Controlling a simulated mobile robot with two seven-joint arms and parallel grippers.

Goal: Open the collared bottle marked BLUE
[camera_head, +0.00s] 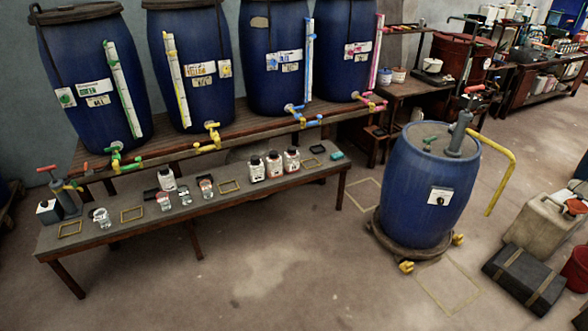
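Several white bottles with black caps stand upright on the low bench (110,238). One white bottle (167,181) is near the middle of the bench. A group of 3 stands further right: a left bottle (256,170), a middle bottle (273,167) and a right bottle (291,161). All their caps appear to be on. Their labels are too small to read, so I cannot tell which is marked BLUE. Neither of my grippers is in view.
Small clear jars (185,194) and yellow square outlines (131,214) are on the bench. Large blue vats (190,100) with taps stand behind. A blue barrel (420,195) with a pump stands right on a wheeled base. Floor in front is clear.

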